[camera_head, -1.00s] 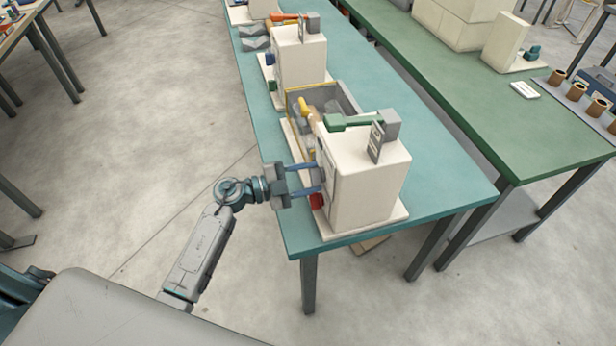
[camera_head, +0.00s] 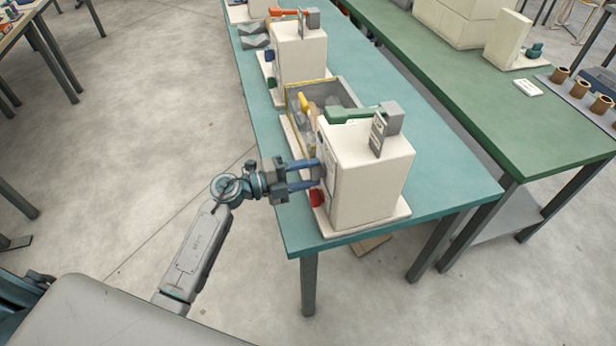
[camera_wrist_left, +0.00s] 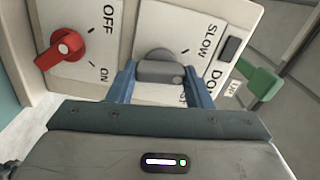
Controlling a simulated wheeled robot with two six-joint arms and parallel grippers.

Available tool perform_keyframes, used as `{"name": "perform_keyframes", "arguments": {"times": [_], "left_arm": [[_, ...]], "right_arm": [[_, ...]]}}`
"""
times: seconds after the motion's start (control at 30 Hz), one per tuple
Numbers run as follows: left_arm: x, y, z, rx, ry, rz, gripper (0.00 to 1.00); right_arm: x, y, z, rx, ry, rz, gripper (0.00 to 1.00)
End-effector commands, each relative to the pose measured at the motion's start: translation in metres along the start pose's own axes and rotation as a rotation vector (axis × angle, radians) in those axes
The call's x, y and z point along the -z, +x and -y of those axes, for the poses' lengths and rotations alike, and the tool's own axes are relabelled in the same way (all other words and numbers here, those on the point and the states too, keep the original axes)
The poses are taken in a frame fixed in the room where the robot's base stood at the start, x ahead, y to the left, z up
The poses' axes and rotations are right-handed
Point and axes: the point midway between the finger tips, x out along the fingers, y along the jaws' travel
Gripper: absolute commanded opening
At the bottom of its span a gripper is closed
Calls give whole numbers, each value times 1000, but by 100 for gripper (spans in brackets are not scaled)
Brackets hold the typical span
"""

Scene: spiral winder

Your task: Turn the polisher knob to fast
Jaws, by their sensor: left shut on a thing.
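The polisher is a cream box (camera_head: 368,180) on the near end of the teal table, with its control panel on the left side. The grey speed knob (camera_wrist_left: 161,68) shows on its panel in the left wrist view. "SLOW" is printed up and right of it; a lower label is mostly hidden by a finger. My left gripper (camera_head: 320,171) reaches the panel from the left. In the wrist view the left gripper (camera_wrist_left: 162,78) has its blue fingers on both sides of the knob, shut on it. Which mark the knob points to is unclear. My right gripper is not in view.
A red OFF/ON knob (camera_wrist_left: 61,49) sits left of the speed knob. A green lever (camera_head: 352,114) tops the polisher. A yellow-edged grey bin (camera_head: 330,92) and another cream machine (camera_head: 300,55) stand behind it. The floor left of the table is clear.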

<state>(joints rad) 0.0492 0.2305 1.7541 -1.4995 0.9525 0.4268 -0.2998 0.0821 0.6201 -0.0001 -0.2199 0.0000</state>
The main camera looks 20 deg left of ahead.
Motion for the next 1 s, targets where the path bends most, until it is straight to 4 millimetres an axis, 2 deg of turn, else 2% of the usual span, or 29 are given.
{"name": "perform_keyframes", "arguments": {"times": [0.03,0.6,1.0], "left_arm": [[0,0,-5,-1,44,0,23],[-1,0,-7,-2,570,-1,23],[-1,0,-6,-2,801,-2,23]], "right_arm": [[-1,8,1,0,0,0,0],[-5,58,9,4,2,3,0],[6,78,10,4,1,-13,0]]}}
